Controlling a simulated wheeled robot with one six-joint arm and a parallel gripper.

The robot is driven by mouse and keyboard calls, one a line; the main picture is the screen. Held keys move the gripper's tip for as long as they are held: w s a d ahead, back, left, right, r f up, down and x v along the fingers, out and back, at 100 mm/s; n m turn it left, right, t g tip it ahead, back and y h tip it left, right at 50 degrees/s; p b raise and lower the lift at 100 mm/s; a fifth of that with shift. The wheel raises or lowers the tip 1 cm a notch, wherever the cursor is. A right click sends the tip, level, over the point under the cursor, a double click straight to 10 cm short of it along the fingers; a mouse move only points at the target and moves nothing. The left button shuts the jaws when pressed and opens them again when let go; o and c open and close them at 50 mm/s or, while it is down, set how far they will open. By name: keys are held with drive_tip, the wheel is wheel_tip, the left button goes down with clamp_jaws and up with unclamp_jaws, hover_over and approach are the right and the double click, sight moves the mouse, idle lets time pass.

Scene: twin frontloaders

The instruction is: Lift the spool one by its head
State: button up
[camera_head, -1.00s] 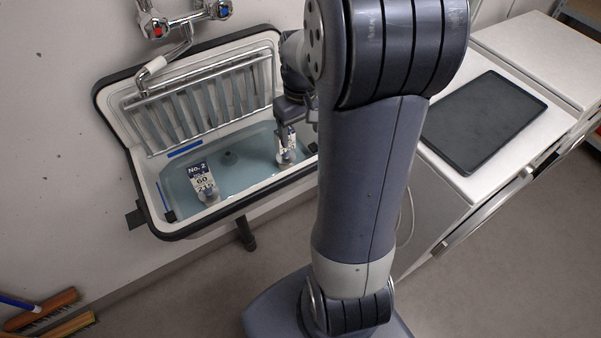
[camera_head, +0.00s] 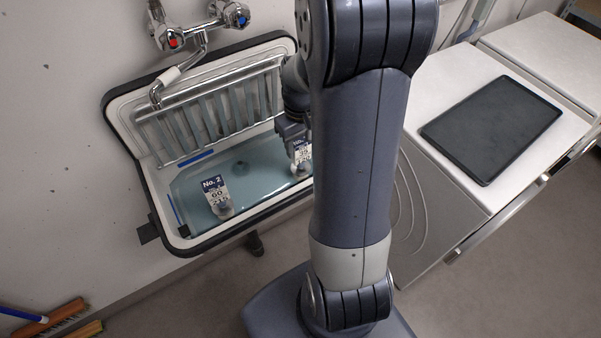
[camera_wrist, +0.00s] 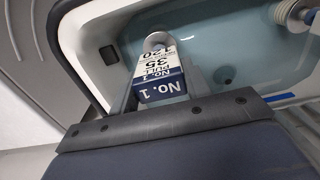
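Spool one has a white and navy tag head marked No. 1 (camera_wrist: 160,75), with its pale round end (camera_wrist: 157,41) beyond it over the water. In the head view spool one (camera_head: 302,155) stands in the right part of the sink, partly hidden by my arm. My gripper (camera_wrist: 163,85) has a finger on each side of the tag head, very close to it; I cannot tell whether they touch it. In the head view my gripper (camera_head: 293,135) is at the top of the spool. Spool two, marked No. 2 (camera_head: 214,195), stands in the left part.
The water-filled sink (camera_head: 160,205) has a raised rim and a ribbed back. A chrome tap (camera_head: 198,40) overhangs its back left. A white cabinet with a dark tray (camera_head: 492,128) stands at the right. Brushes (camera_head: 55,322) lie at the lower left.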

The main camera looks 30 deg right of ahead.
drive_tip(key=c, duration=0.9)
